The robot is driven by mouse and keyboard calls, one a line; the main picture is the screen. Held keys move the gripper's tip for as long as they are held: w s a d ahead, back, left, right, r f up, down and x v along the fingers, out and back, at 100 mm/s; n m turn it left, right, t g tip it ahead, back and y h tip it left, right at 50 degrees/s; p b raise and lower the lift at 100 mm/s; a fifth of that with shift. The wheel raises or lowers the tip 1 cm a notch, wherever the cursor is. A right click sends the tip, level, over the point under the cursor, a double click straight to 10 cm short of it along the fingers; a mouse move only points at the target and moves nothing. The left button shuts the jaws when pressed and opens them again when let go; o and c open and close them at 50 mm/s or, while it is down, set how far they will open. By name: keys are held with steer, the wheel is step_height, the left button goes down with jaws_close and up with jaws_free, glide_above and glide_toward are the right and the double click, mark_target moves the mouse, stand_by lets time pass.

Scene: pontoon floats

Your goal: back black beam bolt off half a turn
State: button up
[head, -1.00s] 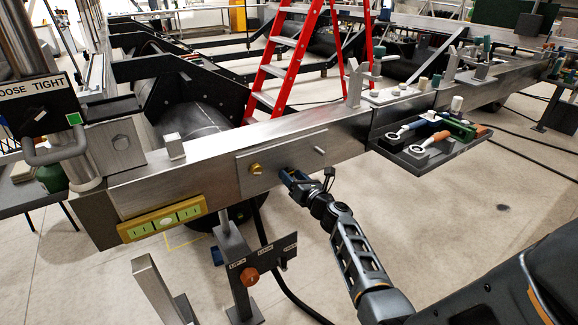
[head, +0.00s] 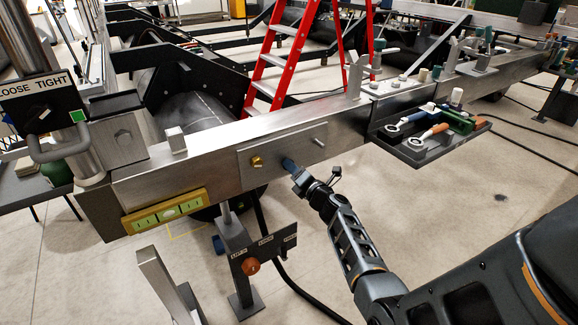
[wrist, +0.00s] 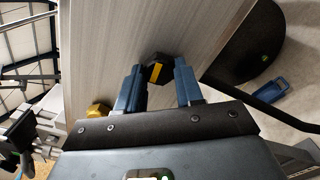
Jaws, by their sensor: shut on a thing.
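A black hex bolt with a yellow stripe (wrist: 158,70) stands on the grey metal plate of the beam in the wrist view. My gripper (wrist: 158,88) has its two blue fingers on either side of the bolt head, shut on it. In the head view my gripper (head: 289,164) is at the plate (head: 285,150) on the beam's near face and hides the black bolt. A brass bolt (head: 256,162) sits just left of it; it also shows at the left in the wrist view (wrist: 98,110).
A yellow-green level (head: 165,211) is on the beam's lower left. A post with a labelled dark panel (head: 262,252) stands below. A tray (head: 425,147) with wrenches juts out at right. A LOOSE TIGHT sign (head: 38,86) is at upper left. A red ladder (head: 290,60) stands behind.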

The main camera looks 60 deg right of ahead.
steer(key=shift+c, duration=1.4)
steer(key=n+b, duration=0.6)
steer(key=n, duration=0.6)
steer(key=shift+b, duration=0.3)
steer(key=shift+s+n+b, duration=0.1)
steer(key=shift+n+b, duration=3.6)
steer(key=shift+n, duration=2.4)
